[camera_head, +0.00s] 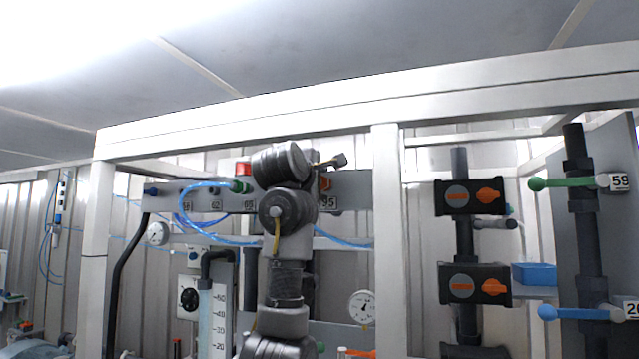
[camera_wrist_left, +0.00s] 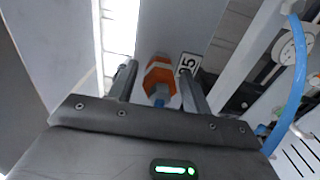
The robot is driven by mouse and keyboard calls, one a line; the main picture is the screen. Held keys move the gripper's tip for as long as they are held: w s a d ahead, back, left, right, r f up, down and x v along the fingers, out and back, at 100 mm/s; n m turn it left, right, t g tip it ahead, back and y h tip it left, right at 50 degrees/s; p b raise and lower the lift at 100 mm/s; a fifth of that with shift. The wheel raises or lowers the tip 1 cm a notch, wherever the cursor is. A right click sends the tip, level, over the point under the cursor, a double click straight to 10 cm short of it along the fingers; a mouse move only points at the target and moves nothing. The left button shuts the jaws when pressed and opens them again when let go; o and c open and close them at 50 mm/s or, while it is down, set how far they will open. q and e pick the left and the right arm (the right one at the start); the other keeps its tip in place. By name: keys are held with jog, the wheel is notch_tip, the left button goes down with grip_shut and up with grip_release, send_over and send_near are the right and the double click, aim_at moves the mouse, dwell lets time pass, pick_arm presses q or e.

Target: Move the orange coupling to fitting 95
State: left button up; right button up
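The orange coupling (camera_wrist_left: 158,78) shows in the left wrist view as an orange body with a pale band, with a bit of blue below it. It lies between the two fingers of my left gripper (camera_wrist_left: 157,80), which stand apart with a gap visible at its left. A label ending in 5 (camera_wrist_left: 188,65) is just right of it. In the head view, a small orange part (camera_head: 325,184) shows on the grey panel above the label 95 (camera_head: 328,202), partly behind my left gripper (camera_head: 332,163). My arm hides much of this area. My right gripper is not in view.
The grey panel (camera_head: 350,190) carries other labelled fittings, with a green coupling (camera_head: 240,186) near 65. Blue hoses (camera_head: 345,242) hang below. A white post (camera_head: 387,240) stands right of my arm, with valves with orange handles (camera_head: 489,196) beyond it.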

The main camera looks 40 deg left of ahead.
pick_arm(q)
jog(key=shift+o, duration=0.7)
jog(key=shift+s+f+b, duration=0.1)
jog(key=shift+s+b, duration=0.15)
jog(key=shift+b, duration=0.1)
jog(key=b+v, duration=0.6)
jog(key=v, duration=0.4)
jog(key=shift+s, duration=0.15)
jog(key=shift+d, duration=0.15)
